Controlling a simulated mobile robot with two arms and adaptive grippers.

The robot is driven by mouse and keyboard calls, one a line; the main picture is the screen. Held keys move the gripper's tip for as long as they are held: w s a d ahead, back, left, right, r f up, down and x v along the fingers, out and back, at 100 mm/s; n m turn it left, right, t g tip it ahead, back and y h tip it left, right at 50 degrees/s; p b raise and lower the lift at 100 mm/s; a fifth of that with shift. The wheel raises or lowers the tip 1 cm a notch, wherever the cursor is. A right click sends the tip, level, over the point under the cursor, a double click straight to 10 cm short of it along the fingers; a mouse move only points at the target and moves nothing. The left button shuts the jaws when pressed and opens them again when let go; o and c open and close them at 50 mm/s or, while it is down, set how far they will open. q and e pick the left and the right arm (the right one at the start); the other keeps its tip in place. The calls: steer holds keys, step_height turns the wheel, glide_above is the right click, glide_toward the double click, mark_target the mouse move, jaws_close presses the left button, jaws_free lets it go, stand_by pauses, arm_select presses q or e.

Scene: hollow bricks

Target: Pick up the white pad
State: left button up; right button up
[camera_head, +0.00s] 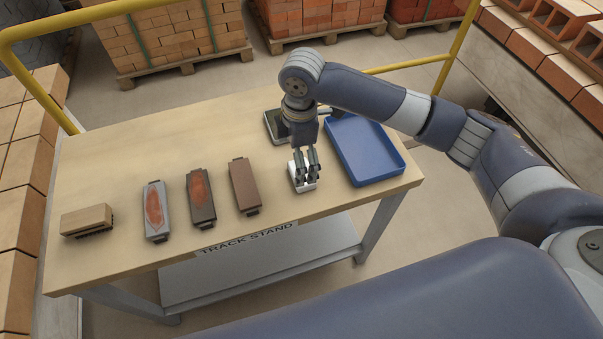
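The white pad (294,186) lies on the table near its front edge, left of the blue tray. My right gripper (306,175) points down directly over it. The fingertips are at the pad and hide much of it. A gap shows between the fingers, but I cannot tell whether they grip the pad. The pad appears to rest on the tabletop. My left gripper is not in view.
A blue tray (368,152) stands empty at the right. A dark flat item (273,127) is partly behind my gripper. A yellow rail (62,26) runs behind the table.

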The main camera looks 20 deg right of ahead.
mark_target(291, 165)
steer(key=shift+h, duration=0.3)
steer(key=f, duration=0.1)
steer(key=w+d+f, duration=0.1)
steer(key=d+f, duration=0.1)
steer(key=shift+w+d+f+p, duration=0.2)
steer(key=shift+w+p, duration=0.1)
steer(key=shift+p, duration=0.05)
steer(key=shift+w+a+f+p, duration=0.15)
steer(key=shift+f+p, duration=0.2)
steer(key=shift+f, duration=1)
steer(key=shift+w+a+f+p, duration=0.15)
steer(key=shift+f+p, duration=0.2)
steer(key=shift+f, duration=1)
steer(key=shift+d, duration=0.1)
steer(key=shift+c, duration=0.5)
steer(key=c, duration=0.9)
